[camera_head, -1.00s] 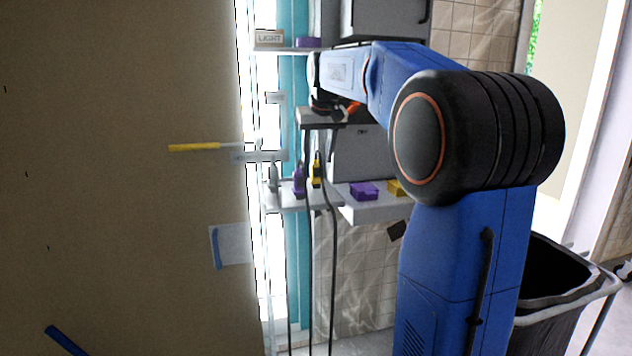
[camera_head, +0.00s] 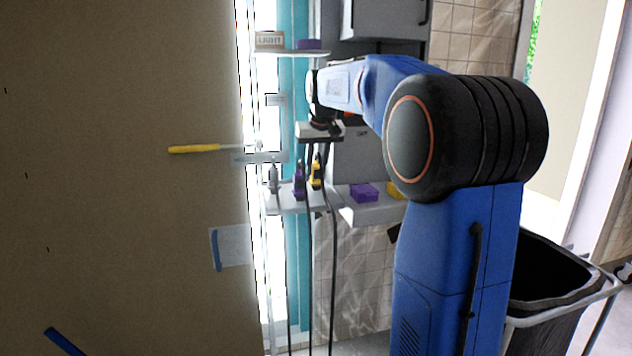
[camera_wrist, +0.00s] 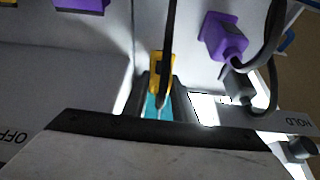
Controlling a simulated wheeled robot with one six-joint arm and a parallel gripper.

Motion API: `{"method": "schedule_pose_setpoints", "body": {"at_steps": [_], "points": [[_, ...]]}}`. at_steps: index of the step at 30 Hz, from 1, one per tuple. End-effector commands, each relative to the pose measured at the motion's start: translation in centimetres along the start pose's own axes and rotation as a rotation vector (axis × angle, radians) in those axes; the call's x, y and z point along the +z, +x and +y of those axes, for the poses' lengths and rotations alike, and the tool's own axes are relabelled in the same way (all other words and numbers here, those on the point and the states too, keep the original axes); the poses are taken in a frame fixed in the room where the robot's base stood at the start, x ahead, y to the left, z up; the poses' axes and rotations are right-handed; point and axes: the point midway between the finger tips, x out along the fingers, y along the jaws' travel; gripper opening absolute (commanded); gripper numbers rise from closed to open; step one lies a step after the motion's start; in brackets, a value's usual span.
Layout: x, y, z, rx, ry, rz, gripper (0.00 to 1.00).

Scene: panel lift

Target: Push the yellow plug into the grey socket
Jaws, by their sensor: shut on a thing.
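The yellow plug (camera_head: 317,172) is upright at the shelf, with a black cable on it. My gripper (camera_head: 316,153) is above it, its fingers small and partly hidden in the head view. In the wrist view the fingers of my gripper (camera_wrist: 158,108) are shut on the yellow plug (camera_wrist: 156,72), whose cable runs up across it. Whether the plug is clear of the shelf is not clear. I cannot make out the grey socket in either view.
A purple plug (camera_head: 299,180) and a grey plug (camera_head: 273,178) stand close to the left. Purple (camera_head: 363,192) and yellow (camera_head: 395,188) boxes are to the right. Cables hang below the shelf (camera_head: 290,205). A dark bin (camera_head: 550,275) stands at lower right.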

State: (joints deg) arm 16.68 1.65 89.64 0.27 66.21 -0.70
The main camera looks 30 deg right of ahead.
Motion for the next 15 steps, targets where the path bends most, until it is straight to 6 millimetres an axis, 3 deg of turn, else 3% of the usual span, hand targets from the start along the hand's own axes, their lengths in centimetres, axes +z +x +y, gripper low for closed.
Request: {"method": "schedule_pose_setpoints", "body": {"at_steps": [8, 15], "points": [[-0.5, -1.1, 0.0, 0.0, 0.0, 0.002, 0.05], [-2.1, -5.0, 0.0, 0.0, 0.0, 0.004, 0.05]]}}
